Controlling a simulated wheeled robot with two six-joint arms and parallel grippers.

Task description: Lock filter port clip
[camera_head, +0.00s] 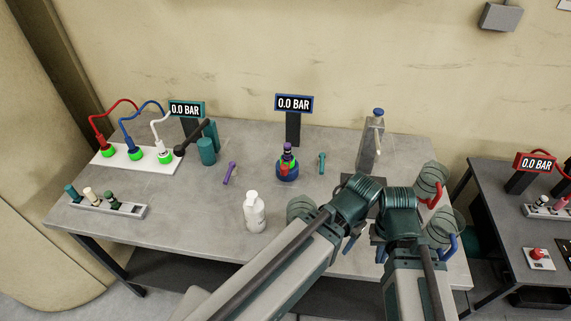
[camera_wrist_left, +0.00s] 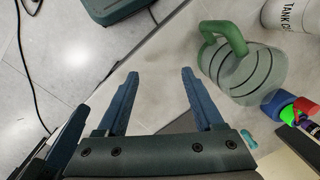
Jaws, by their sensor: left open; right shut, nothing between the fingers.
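A small round fitting (camera_head: 287,168), blue with red, green and purple parts, stands mid-table; it also shows at the right of the left wrist view (camera_wrist_left: 290,108). I cannot tell which part is the filter port clip. A grey ribbed canister with a green handle (camera_wrist_left: 240,70) lies in the left wrist view, right of my left gripper (camera_wrist_left: 160,74), which is open and empty. Two similar canisters show at the table's right, with a red handle (camera_head: 431,182) and a blue handle (camera_head: 446,230). My right gripper (camera_head: 380,253) is shut and empty near the table's front right.
A white bottle (camera_head: 254,213) stands left of my arms. A purple tool (camera_head: 229,173) and a teal tool (camera_head: 321,163) lie beside the fitting. A blue-framed 0.0 BAR display (camera_head: 294,104) stands at the back.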

